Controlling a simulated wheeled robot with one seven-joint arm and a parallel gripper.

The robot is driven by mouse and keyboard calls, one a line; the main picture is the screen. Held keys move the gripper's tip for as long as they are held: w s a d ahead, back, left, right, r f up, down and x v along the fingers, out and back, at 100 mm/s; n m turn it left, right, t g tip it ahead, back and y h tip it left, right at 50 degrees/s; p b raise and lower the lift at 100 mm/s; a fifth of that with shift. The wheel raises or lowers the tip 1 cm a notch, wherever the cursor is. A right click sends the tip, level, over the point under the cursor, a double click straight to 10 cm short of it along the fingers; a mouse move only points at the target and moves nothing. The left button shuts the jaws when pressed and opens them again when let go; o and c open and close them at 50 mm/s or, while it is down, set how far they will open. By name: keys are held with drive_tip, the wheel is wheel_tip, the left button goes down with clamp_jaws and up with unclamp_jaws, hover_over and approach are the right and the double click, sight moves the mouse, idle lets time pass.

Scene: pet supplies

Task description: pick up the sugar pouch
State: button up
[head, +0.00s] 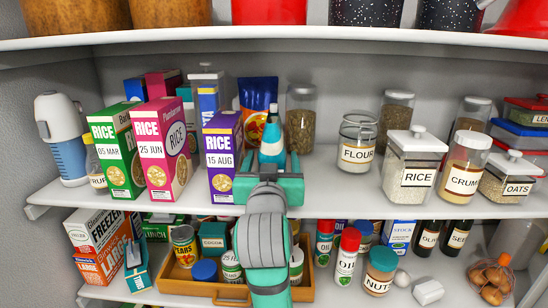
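A dark blue pouch with an orange patch (258,91) stands upright at the back of the middle shelf. No sugar label can be read on it, and its lower part is hidden, so I cannot tell if it is the sugar pouch. A dark-capped bottle with a blue label (271,140) stands in front of it. My teal gripper (269,162) is at the shelf's front edge, seen from behind. Its two fingers look spread apart, with the bottle showing between and beyond them. I see nothing held.
Rice boxes (223,158) stand close on the left. A grain jar (300,118) stands close behind on the right, and a flour jar (357,142) farther right. Bare shelf lies between my gripper and the flour jar. The upper shelf (330,33) hangs overhead. A wooden tray (215,291) sits below.

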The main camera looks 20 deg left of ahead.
drive_tip(key=shift+s, duration=0.2)
drive_tip(key=c, duration=0.7)
drive_tip(key=shift+d, duration=0.2)
drive_tip(key=c, duration=0.5)
drive_tip(key=shift+s+d, duration=0.1)
drive_tip(key=shift+d, duration=0.05)
drive_tip(key=shift+r, duration=0.1)
drive_tip(key=shift+r, duration=0.1)
